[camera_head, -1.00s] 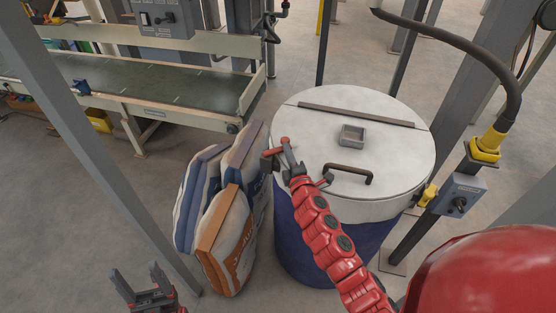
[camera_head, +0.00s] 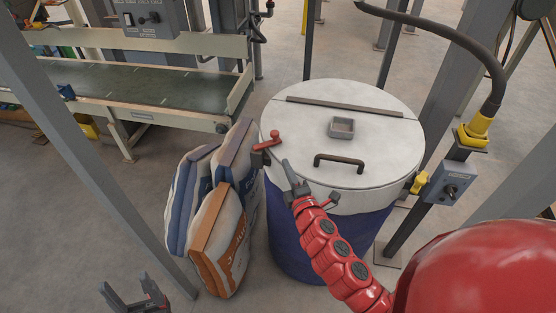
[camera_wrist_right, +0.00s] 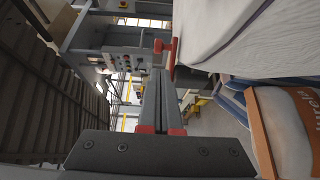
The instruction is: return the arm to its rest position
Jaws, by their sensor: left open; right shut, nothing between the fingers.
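My right arm (camera_head: 335,255) reaches in from the lower right of the head view. Its gripper (camera_head: 287,165) is shut and empty, just in front of the drum's left rim. In the right wrist view its fingers (camera_wrist_right: 160,100) lie together. A red-handled lever (camera_head: 268,141) sits on the drum's left side, apart from the fingertips; it also shows in the wrist view (camera_wrist_right: 170,57). My left gripper (camera_head: 132,290) is open and empty at the lower left, partly cut off by the frame edge.
The blue drum (camera_head: 295,235) has its white lid (camera_head: 385,115) down, with a dark handle (camera_head: 340,160) and a small grey box (camera_head: 342,127). Filled sacks (camera_head: 222,240) stand left of it. A conveyor (camera_head: 150,88), posts and a control box (camera_head: 452,185) surround it.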

